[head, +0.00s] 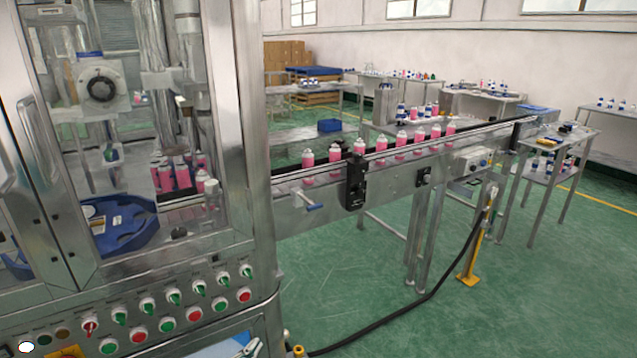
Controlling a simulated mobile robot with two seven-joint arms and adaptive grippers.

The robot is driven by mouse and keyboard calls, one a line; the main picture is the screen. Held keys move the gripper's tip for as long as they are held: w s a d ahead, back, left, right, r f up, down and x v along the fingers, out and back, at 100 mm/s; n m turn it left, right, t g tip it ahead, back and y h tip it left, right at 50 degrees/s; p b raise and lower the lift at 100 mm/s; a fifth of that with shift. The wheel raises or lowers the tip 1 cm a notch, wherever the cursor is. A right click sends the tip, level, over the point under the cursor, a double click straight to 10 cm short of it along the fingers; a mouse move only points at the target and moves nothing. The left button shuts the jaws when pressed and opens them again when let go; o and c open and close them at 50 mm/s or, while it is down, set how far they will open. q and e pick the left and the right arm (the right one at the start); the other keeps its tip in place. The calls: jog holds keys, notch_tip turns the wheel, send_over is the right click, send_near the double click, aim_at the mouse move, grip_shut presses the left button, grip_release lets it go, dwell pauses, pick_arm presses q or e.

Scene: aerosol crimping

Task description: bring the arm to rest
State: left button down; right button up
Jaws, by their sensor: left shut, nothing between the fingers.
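My right gripper is not in view.
The crimping machine (245,130) with its button panel fills the left side. A conveyor (400,172) carrying several pink cans (360,146) runs right from it. A black hose (425,292) leads to a yellow-footed post (474,270). Green floor (540,280) is clear at right.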

pick_arm(q)
jog(key=s+f+n+g, duration=0.1)
jog(key=s+f+n, duration=0.2)
jog(key=s, duration=0.9)
jog(key=s+a+f+n+g, duration=0.1)
jog(key=s+f+n, duration=0.3)
jog(key=s, duration=0.8)
jog(key=shift+s+a+f+g, duration=0.2)
jog(key=shift+s+f+g, duration=0.1)
jog(key=shift+f+g, duration=0.4)
jog(key=shift+r, duration=0.15)
